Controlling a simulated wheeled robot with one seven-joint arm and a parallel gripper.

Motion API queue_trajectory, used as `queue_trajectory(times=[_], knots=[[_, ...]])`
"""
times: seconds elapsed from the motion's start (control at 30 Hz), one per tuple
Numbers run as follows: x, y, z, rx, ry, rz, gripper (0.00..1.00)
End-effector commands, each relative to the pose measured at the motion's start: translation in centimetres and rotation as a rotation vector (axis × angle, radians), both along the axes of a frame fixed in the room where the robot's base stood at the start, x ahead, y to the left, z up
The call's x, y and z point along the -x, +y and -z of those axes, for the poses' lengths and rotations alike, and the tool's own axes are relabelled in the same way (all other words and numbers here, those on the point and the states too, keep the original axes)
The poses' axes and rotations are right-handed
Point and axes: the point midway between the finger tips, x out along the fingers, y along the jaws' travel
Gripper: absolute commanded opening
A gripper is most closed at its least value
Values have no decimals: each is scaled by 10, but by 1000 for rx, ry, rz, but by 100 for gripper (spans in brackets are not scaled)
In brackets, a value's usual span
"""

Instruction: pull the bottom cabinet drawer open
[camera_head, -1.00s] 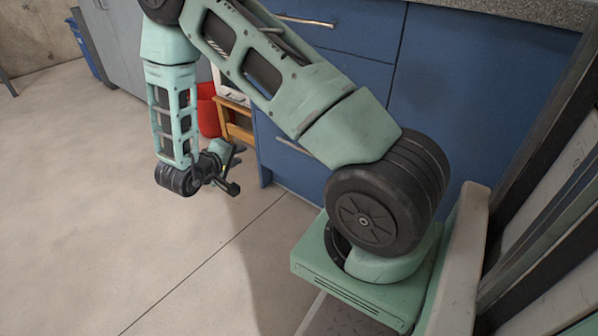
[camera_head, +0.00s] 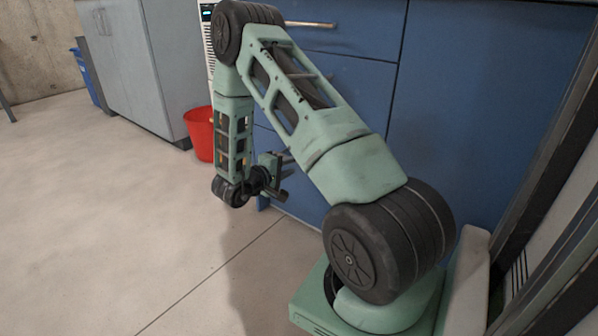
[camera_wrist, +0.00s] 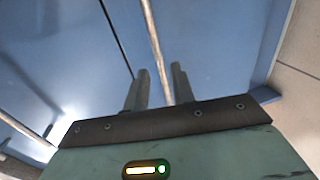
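The blue cabinet (camera_head: 345,100) stands behind my arm in the head view. Its bottom drawer (camera_wrist: 215,40) fills the middle right of the wrist view, above the floor. The bottom drawer's long bar handle (camera_wrist: 153,35) runs down between my two fingers in that picture. My gripper (camera_wrist: 160,70) is open, with a clear gap between the fingers. I cannot tell whether the fingers touch the handle or how deep it sits between them. In the head view my gripper (camera_head: 280,178) is low in front of the cabinet, and the arm hides most of the bottom drawer. The drawer looks shut.
An upper drawer handle (camera_head: 310,24) is on the same cabinet; another handle (camera_wrist: 25,130) shows at the wrist view's left. A red bucket (camera_head: 200,135) and a grey cabinet (camera_head: 165,65) stand to the left. The floor (camera_head: 110,220) at left is clear.

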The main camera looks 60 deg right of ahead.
Motion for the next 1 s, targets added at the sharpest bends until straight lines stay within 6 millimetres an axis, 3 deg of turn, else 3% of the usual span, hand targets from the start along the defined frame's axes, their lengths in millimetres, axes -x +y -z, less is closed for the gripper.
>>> queue_trajectory(times=[0.1, 0.3, 0.7, 0.8, 1.0], knots=[[3, -23, 9, 1, -2, 4, 25], [5, -46, 12, -1, -2, 1, 25], [6, -53, 10, 0, -1, -2, 25], [6, -53, 11, 0, -1, -1, 0], [5, -53, 10, 0, -1, -1, 0]])
